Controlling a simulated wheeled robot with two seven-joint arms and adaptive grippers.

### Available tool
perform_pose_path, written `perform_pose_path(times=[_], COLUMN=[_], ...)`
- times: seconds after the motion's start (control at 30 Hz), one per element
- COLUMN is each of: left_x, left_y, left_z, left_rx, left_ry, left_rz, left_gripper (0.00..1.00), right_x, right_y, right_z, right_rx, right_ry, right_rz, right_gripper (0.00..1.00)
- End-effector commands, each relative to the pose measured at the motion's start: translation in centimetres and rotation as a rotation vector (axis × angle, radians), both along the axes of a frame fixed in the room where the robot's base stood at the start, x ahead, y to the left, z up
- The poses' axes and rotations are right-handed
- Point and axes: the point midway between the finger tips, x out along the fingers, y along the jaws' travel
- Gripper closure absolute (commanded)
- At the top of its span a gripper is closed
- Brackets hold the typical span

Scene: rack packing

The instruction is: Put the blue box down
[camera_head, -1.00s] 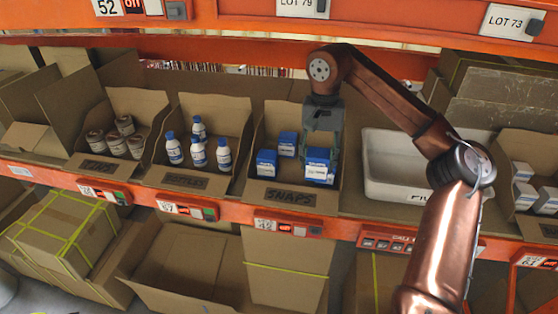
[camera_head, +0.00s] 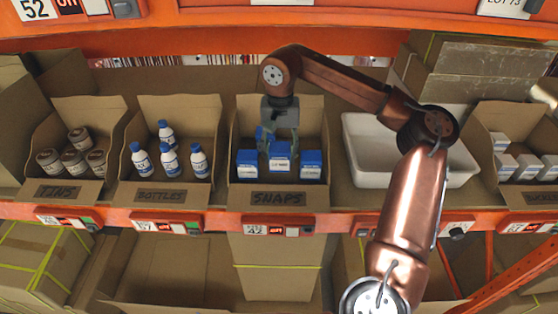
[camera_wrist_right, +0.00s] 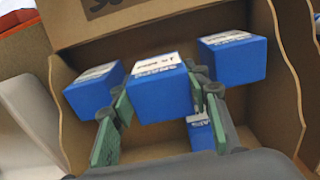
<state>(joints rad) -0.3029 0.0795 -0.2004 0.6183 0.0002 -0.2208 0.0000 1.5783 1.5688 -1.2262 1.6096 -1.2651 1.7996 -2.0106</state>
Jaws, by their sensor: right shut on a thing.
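My right gripper (camera_head: 280,138) is inside the cardboard bin marked SNAPS (camera_head: 277,197), pointing down. It is shut on a blue box (camera_head: 280,160) with a white label, upright between two other blue boxes. In the right wrist view the green fingers (camera_wrist_right: 163,98) sit on either side of the held blue box (camera_wrist_right: 160,92). One blue box (camera_head: 247,165) stands to its left and another (camera_head: 311,165) to its right. A further blue box, partly hidden, stands behind and also shows in the right wrist view (camera_wrist_right: 202,132). Whether the held box touches the bin floor is unclear. My left gripper is not in view.
The bottles bin (camera_head: 160,195) stands left of the SNAPS bin, with the tins bin (camera_head: 60,191) beyond it. A white tray (camera_head: 372,180) is on the right, partly behind my right arm. Cardboard walls enclose the gripper closely.

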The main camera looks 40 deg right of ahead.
Motion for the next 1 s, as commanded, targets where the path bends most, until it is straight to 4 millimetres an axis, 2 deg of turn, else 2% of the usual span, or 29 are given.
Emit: perform_pose_path(times=[0.2, 0.6, 0.63, 0.73, 1.0], left_x=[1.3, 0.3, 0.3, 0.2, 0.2], left_y=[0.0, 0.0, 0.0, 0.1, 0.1], left_z=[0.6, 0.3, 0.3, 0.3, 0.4], left_rx=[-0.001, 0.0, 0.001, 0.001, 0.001], left_ry=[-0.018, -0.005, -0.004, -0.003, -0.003], left_rz=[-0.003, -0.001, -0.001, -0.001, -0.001], left_gripper=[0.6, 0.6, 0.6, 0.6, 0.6], right_x=[0.0, 0.0, 0.0, 0.0, 0.0], right_y=[0.1, 0.1, 0.1, 0.1, 0.1], right_z=[-2.6, -3.2, -3.2, -3.1, -3.0], right_rx=[0.0, 0.001, 0.0, 0.001, 0.0], right_ry=[0.001, 0.001, 0.001, 0.001, 0.0], right_rz=[0.002, 0.002, 0.002, 0.002, 0.002], right_gripper=[0.85, 0.85, 0.56, 0.5, 0.5])
